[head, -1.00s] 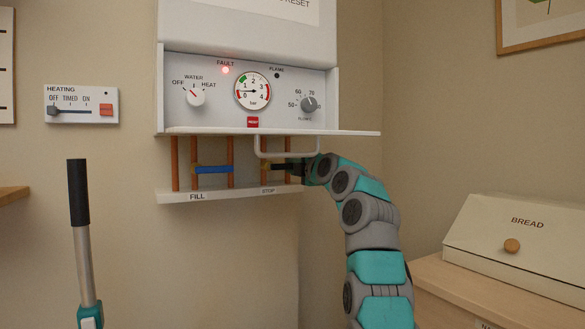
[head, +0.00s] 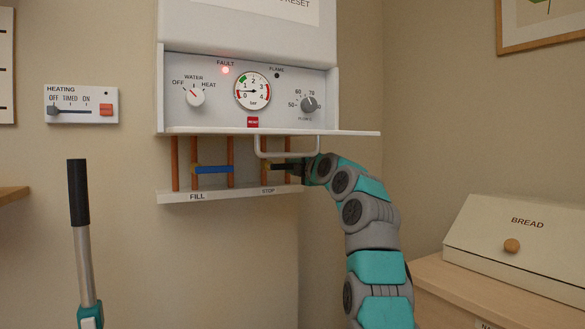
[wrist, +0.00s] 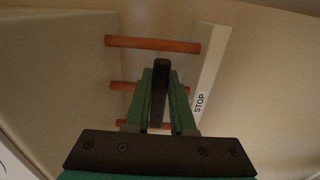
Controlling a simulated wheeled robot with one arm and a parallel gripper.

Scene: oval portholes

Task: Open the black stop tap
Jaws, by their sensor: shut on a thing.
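The black stop tap shows in the wrist view as a dark lever (wrist: 160,85) between the jaws of my gripper (wrist: 160,98). My gripper is shut on the lever, whose tip sticks out past the fingers. In the head view the stop tap (head: 284,167) lies sideways across the copper pipes, above the word STOP on the white strip (head: 240,194). My gripper (head: 302,169) reaches it from the right, below the boiler.
A blue fill tap (head: 212,169) sits on the pipes to the left. The white bar handle (head: 288,154) hangs just above my gripper under the boiler's edge. A bread bin (head: 512,245) stands at the right.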

